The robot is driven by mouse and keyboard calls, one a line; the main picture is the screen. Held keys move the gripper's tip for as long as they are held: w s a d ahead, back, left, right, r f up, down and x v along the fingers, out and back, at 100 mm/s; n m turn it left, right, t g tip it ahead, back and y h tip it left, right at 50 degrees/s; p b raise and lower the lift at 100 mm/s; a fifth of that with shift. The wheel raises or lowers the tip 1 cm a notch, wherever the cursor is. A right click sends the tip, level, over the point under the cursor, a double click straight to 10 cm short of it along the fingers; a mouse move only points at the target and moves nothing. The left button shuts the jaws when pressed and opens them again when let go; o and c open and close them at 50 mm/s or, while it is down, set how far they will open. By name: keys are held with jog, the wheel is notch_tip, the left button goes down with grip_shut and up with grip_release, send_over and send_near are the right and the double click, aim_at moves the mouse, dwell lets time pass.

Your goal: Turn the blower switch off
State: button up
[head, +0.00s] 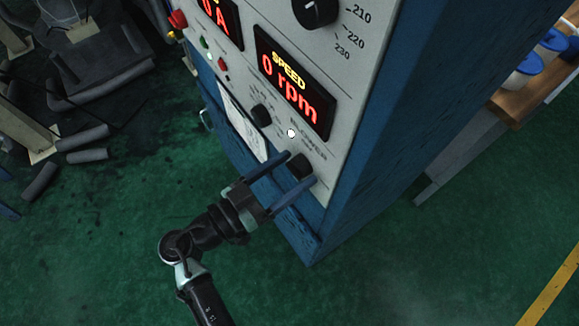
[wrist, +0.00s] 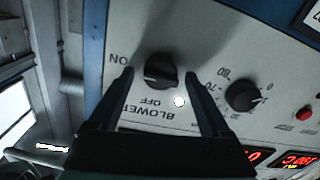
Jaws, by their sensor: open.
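The blower switch is a black round knob (head: 301,165) low on the grey control panel, below the word BLOWER. In the wrist view the panel appears upside down, and the knob (wrist: 161,69) has ON at its left and OFF below it. A pale mark shows on the knob's lower left; its exact setting is hard to tell. My gripper (head: 298,170) is open, with one finger on each side of the knob. In the wrist view the gripper (wrist: 160,75) also flanks the knob, with small gaps; I cannot tell whether the tips touch the panel.
A second black knob (wrist: 243,95) with a numbered dial sits beside the switch. The SPEED display (head: 291,82) reads 0 rpm. The blue cabinet (head: 350,150) has a sharp corner at right. A wooden table (head: 525,100) stands farther right. The green floor (head: 400,255) is clear in front.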

grip_shut()
dwell(0.4)
jog(key=n, duration=0.4)
jog(key=n+p, duration=0.1)
jog(key=n, duration=0.3)
jog(key=shift+w+r+p, duration=0.1)
jog(key=shift+p, duration=0.2)
jog(key=n+p, duration=0.2)
jog(key=n, duration=0.3)
jog(key=shift+w+a+n, duration=0.1)
jog(key=shift+n, duration=0.2)
jog(key=shift+n+g+p, duration=0.3)
jog(key=shift+n+p, duration=0.6)
jog(key=shift+n, duration=0.9)
